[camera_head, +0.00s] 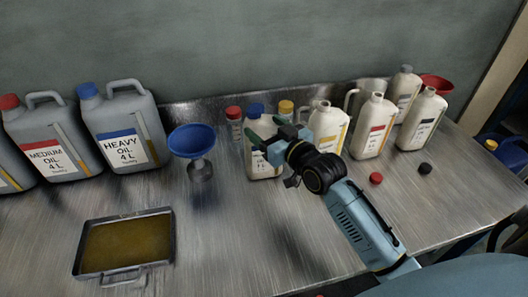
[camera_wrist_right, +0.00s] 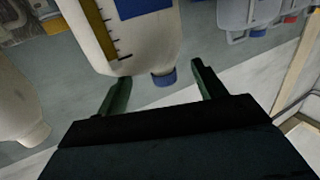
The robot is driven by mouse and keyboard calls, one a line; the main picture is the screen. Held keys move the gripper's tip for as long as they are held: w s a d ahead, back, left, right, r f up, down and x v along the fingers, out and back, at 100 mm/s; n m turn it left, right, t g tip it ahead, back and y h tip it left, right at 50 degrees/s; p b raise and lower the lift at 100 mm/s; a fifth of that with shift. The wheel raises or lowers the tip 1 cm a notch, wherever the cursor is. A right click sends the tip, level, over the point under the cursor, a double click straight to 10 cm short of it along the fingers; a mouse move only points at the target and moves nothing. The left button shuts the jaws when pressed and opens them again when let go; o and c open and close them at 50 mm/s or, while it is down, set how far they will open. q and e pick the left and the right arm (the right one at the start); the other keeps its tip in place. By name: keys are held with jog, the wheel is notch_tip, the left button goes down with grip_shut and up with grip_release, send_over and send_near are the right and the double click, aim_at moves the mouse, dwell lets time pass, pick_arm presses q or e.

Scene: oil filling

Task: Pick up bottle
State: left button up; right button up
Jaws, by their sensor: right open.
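A white bottle (camera_head: 259,168) stands upright on the metal bench, partly hidden behind my right gripper (camera_head: 275,142). The gripper is open, with its fingers toward the bottle's upper part. In the right wrist view the picture looks upside down. A white bottle with a blue label and a measuring strip (camera_wrist_right: 125,35) is beyond the fingers of my right gripper (camera_wrist_right: 160,80), more toward the left finger. No grip on the bottle shows. My left gripper is not in view.
White bottles with yellow (camera_head: 328,128), red (camera_head: 372,130) and black (camera_head: 420,122) labels stand to the right. Loose red (camera_head: 376,178) and black (camera_head: 424,168) caps lie in front. A blue funnel (camera_head: 192,140), grey oil jugs (camera_head: 122,125) and an oil tray (camera_head: 80,252) are left.

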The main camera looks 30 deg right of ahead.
aim_at(257, 120)
jog(key=w, duration=0.4)
jog(key=shift+w+a, duration=0.15)
jog(key=shift+a, duration=0.25)
jog(key=shift+c, duration=0.3)
grip_shut()
jog(key=shift+r, duration=0.2)
